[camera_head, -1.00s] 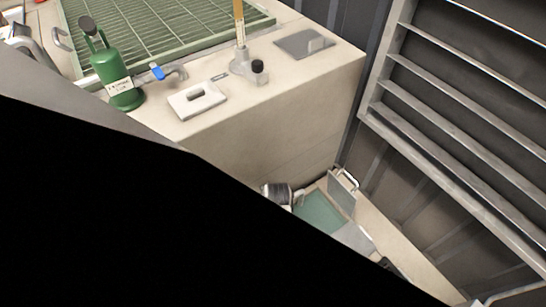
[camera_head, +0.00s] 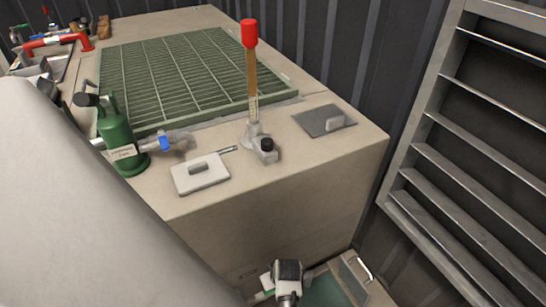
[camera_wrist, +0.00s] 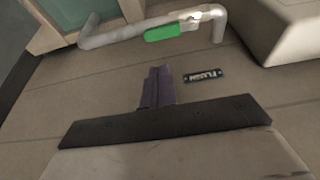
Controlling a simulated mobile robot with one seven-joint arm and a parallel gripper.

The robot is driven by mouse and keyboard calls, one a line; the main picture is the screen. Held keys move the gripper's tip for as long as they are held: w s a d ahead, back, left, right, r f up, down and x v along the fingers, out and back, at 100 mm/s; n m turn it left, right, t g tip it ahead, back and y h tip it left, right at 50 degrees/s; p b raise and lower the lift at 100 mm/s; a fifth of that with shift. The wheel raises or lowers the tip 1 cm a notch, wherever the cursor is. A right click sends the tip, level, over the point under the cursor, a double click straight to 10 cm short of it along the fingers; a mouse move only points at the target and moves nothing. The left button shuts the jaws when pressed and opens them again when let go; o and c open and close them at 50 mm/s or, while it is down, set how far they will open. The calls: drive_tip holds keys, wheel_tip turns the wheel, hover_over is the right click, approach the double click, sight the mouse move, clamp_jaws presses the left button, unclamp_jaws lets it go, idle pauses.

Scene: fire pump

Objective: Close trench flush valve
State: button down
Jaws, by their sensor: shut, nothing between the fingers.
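In the wrist view a grey bent pipe carries the flush valve, with a green lever handle (camera_wrist: 172,32) lying roughly along the pipe. A dark label reading FLUSH (camera_wrist: 203,75) sits on the tan surface just below it. My gripper (camera_wrist: 158,72) is shut and empty, its fingertips below the green handle and left of the label, apart from the handle.
In the head view a tan block carries a green grating (camera_head: 170,65), a green pump bottle (camera_head: 118,140), a blue-handled valve (camera_head: 164,142), a red-topped post (camera_head: 249,35) and a white handled plate (camera_head: 200,174). Louvres (camera_head: 480,140) stand at right. A pale block (camera_wrist: 295,30) sits right of the pipe.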

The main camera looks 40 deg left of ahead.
drive_tip(key=b+x, duration=0.1)
drive_tip(key=x, duration=0.8)
drive_tip(key=shift+f, duration=0.2)
drive_tip(key=shift+d+m+p, duration=0.4)
drive_tip(key=shift+m+p, duration=0.15)
drive_tip(key=shift+m, duration=0.15)
drive_tip(key=m+p, duration=0.1)
drive_tip(key=d+m+t+p, duration=0.1)
drive_tip(key=m, duration=0.1)
drive_tip(key=shift+s+d+r+h, duration=0.1)
drive_tip(key=shift+s+d+h, duration=0.2)
drive_tip(key=shift+h, duration=0.1)
drive_tip(key=s+d+m+t+h, duration=0.1)
drive_tip(key=s+d+m+h, duration=0.2)
drive_tip(key=m, duration=0.9)
drive_tip(key=s+h, duration=0.1)
drive_tip(key=s, duration=0.2)
drive_tip(key=shift+s+m, duration=0.3)
drive_tip(key=shift+m, duration=0.1)
drive_tip(key=shift+s+d, duration=0.1)
